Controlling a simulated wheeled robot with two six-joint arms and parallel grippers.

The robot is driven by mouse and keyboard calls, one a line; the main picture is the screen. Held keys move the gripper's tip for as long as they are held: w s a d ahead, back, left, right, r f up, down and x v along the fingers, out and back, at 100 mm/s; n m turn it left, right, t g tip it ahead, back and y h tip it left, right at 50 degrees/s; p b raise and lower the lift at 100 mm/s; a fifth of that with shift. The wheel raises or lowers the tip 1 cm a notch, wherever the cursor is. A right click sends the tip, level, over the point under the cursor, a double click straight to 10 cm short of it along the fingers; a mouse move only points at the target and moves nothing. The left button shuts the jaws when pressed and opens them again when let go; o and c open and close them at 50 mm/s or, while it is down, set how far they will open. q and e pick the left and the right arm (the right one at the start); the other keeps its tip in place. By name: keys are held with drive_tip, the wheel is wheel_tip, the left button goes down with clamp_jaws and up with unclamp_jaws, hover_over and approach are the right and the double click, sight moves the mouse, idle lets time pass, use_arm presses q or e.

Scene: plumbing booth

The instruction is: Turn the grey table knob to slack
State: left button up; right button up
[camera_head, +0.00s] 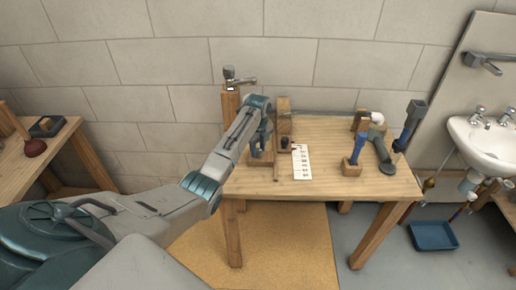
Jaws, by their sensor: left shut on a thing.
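My left arm comes in from the lower left and reaches the left end of the wooden table (340,130). My left gripper (262,147) points down at a small wooden block (260,159) there. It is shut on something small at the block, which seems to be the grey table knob. The jaws and arm hide most of the knob, so its turn position cannot be read. A white card with dark marks (302,163) lies just right of the gripper. A small dark and red piece (285,144) sits between them. My right gripper is not in view.
A wooden post with a tap (230,80) stands behind the arm. Blue-handled tools (353,150) and a grey pipe piece (381,150) stand at the table's right. A sink (488,140) is far right, with a blue tray (433,236) on the floor. The table's front middle is clear.

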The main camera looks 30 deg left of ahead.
use_arm(q)
drive_tip(key=shift+r, duration=0.1)
drive_tip(key=shift+r+n+p, duration=0.1)
drive_tip(key=shift+n+p, duration=0.9)
drive_tip(key=shift+p, duration=0.1)
drive_tip(key=n+p, duration=0.2)
drive_tip(key=shift+n, duration=0.3)
drive_tip(key=n+p, duration=0.2)
drive_tip(key=shift+n, duration=0.3)
drive_tip(key=n+p, duration=0.2)
drive_tip(key=n, duration=0.3)
drive_tip(key=n+p, duration=0.1)
drive_tip(key=n, duration=0.3)
drive_tip(key=shift+p, duration=0.4)
drive_tip(key=shift+n, duration=0.8)
